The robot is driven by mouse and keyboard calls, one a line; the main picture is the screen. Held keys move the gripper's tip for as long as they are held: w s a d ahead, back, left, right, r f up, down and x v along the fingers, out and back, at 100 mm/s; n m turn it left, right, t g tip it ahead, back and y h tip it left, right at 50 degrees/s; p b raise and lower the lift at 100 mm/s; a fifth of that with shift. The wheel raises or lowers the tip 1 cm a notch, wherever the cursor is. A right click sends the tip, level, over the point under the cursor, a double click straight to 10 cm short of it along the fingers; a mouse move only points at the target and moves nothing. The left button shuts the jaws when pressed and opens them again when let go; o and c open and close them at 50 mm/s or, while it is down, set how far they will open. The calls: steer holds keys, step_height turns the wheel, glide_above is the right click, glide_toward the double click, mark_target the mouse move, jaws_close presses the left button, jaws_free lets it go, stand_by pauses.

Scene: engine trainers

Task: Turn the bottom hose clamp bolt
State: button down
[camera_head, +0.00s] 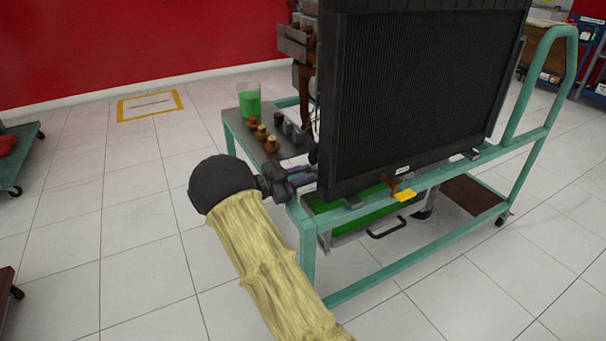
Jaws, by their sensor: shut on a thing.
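My gripper (309,174) is at the lower left edge of the black radiator (415,100), level with the green trolley frame. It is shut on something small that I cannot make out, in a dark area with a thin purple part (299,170). The bottom hose clamp bolt cannot be told apart here; the radiator's edge and my own wrist hide much of that area.
A grey side shelf (233,122) left of the radiator holds a cup of green liquid (249,101) and several small brown and grey parts. The green trolley (440,248) carries the radiator, with a green tray (350,217) underneath. The tiled floor at left is mostly clear.

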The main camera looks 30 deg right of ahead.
steer(key=c, duration=1.3)
jaws_free()
steer(key=shift+c, duration=0.2)
steer(key=shift+a, duration=0.15)
steer(key=a+p, duration=0.5)
steer(key=a, duration=1.2)
steer(key=shift+s, duration=0.3)
